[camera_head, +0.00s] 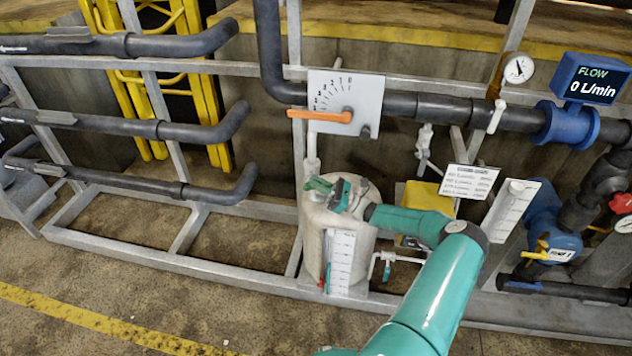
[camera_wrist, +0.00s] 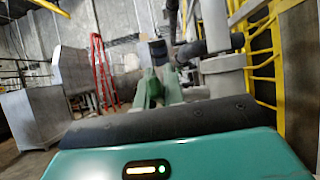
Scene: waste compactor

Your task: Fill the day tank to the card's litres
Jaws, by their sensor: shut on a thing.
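The pale cylindrical day tank (camera_head: 317,240) stands upright inside the pipe frame, with a white level scale (camera_head: 341,262) on its front. My gripper (camera_head: 338,192) is at the tank's top, shut on a small part whose shape is mostly hidden. In the wrist view its green fingers (camera_wrist: 160,88) point at a dark piece (camera_wrist: 158,52). An orange lever (camera_head: 320,116) lies level across a grey dial plate (camera_head: 362,95). The blue flow meter (camera_head: 590,78) reads 0 L/min. A white card (camera_head: 468,182) hangs right of the tank; its lines are too small to read.
Black pipes (camera_head: 430,108) run across the frame above the tank. A pressure gauge (camera_head: 518,68), a second scale board (camera_head: 510,210) and a blue pump (camera_head: 550,235) stand to the right. Yellow ladders (camera_head: 205,85) are behind.

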